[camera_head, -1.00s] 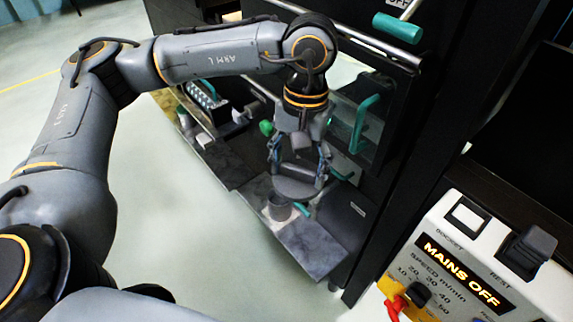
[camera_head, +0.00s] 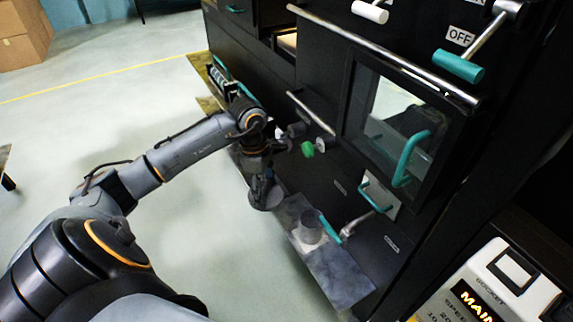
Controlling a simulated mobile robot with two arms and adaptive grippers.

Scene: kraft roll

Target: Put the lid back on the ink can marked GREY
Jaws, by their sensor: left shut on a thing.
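My left gripper (camera_head: 262,171) is shut on a round grey lid (camera_head: 265,196), held level below its fingers. The lid is partly hidden by the gripper. A small grey open-looking can (camera_head: 311,228) stands upright on the grey shelf (camera_head: 342,276) at the machine's foot. The lid is to the left of the can and apart from it. No marking can be read on the can. My right gripper is not in view.
A teal-handled crank (camera_head: 330,229) sits just right of the can, close to it. A green knob (camera_head: 308,149) sticks out from the black machine above the shelf.

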